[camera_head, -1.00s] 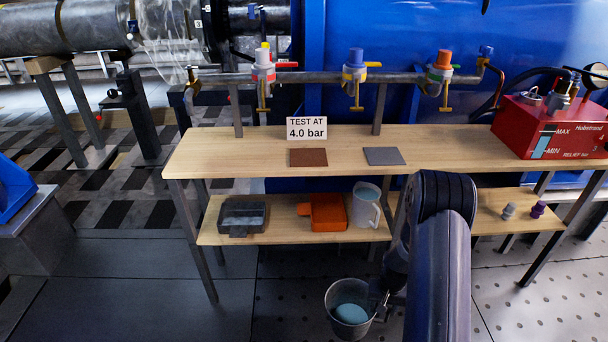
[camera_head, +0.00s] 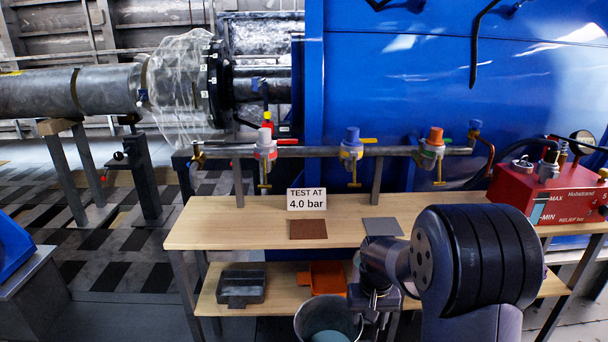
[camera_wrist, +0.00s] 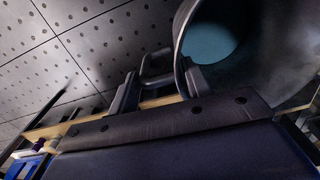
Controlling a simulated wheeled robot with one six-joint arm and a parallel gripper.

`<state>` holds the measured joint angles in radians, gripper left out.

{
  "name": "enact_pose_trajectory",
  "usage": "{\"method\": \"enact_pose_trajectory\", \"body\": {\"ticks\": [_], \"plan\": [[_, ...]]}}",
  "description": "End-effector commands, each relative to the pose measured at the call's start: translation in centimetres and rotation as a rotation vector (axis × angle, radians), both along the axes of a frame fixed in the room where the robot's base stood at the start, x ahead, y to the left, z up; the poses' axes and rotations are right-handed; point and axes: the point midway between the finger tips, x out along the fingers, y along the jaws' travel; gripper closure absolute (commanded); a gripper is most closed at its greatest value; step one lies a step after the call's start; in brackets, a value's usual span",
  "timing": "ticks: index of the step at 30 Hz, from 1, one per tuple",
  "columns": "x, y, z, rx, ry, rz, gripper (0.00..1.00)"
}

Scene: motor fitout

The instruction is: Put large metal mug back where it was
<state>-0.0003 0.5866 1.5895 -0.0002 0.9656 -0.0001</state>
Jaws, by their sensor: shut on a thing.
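The large metal mug (camera_head: 306,318) is at the bottom of the head view, upright or nearly so, with pale blue contents. It is in front of the lower shelf and cut off by the frame's bottom edge. In the wrist view the mug (camera_wrist: 272,60) fills the upper right, with its handle beside the fingers. My gripper (camera_head: 375,302) is on the mug's right side, and in the wrist view my gripper (camera_wrist: 160,88) is shut on it at the handle. The fingertips are partly hidden in the head view.
A wooden bench (camera_head: 235,222) holds a sign (camera_head: 306,199), a brown plate (camera_head: 308,229), a grey plate (camera_head: 382,226) and a red box (camera_head: 545,200). The lower shelf (camera_head: 280,277) holds a grey case (camera_head: 241,286) and an orange thing (camera_head: 327,278). Valves (camera_head: 352,150) line the pipe behind.

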Motion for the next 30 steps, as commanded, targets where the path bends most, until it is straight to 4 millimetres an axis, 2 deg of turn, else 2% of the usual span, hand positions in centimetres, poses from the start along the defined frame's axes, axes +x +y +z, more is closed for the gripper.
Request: {"method": "enact_pose_trajectory", "body": {"ticks": [1, 30], "plan": [[0.0, 0.0, 1.7, 0.001, 0.001, -0.001, 1.00], [-1.5, 0.0, 13.6, 0.001, 0.001, -0.001, 1.00]]}}
